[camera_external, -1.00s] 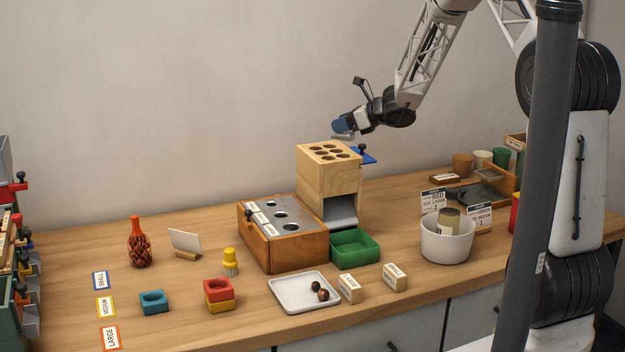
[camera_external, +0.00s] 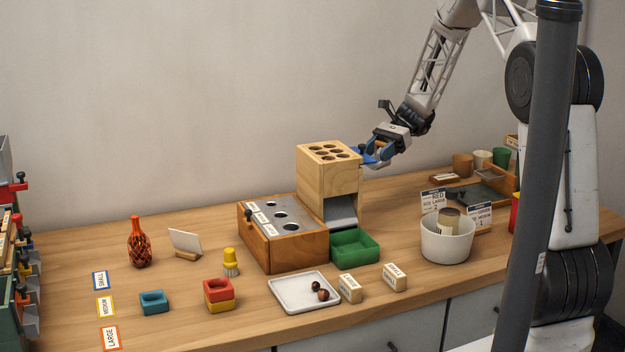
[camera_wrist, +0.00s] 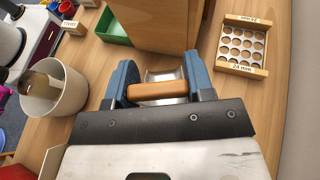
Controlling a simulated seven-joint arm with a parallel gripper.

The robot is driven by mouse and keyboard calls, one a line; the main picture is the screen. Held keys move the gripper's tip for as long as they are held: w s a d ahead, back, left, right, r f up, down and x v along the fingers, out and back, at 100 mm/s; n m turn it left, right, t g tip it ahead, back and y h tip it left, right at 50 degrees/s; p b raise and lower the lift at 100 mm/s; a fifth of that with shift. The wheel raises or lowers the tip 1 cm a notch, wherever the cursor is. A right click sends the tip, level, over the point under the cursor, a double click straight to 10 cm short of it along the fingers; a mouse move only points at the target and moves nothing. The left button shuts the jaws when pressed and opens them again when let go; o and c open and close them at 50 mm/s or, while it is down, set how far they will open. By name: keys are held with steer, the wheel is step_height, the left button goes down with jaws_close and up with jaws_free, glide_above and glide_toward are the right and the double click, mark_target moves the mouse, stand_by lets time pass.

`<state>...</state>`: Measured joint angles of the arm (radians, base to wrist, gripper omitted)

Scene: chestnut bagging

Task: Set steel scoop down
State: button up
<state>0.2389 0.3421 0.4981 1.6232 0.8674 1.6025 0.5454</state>
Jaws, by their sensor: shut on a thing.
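The scoop's shiny metal pan shows just beyond the handle, between the fingers and near the tower's side. The scoop is hard to make out in the external view. I cannot tell whether it touches the table.
A green tray (camera_external: 354,246) sits at the tower's front. A white bowl (camera_external: 446,242) holding a jar stands to the right. A board with round holes (camera_wrist: 242,46) lies near the tower in the wrist view. Bare tabletop shows between bowl and tower.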

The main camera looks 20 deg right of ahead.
steer(key=s+d+r+n+g+h, duration=0.25)
steer(key=s+d+n+h, duration=0.35)
steer(key=d, duration=0.5)
steer(key=s+d+r+n+g+h, duration=0.1)
steer(key=s+d+n+g+h, duration=0.2)
steer(key=s+d+n+h, duration=0.6)
steer(key=s+d+r+n+g+h, duration=0.2)
steer(key=s+d+n+h, duration=0.15)
steer(key=d, duration=0.95)
step_height(320, 180, down, 11)
steer(key=shift+s+y, duration=0.35)
steer(key=shift+y, duration=0.1)
steer(key=shift+a+f, duration=0.1)
steer(key=shift+f, duration=0.2)
steer(key=shift+f, duration=3.15)
steer(key=shift+f, duration=0.6)
steer(key=o, duration=1)
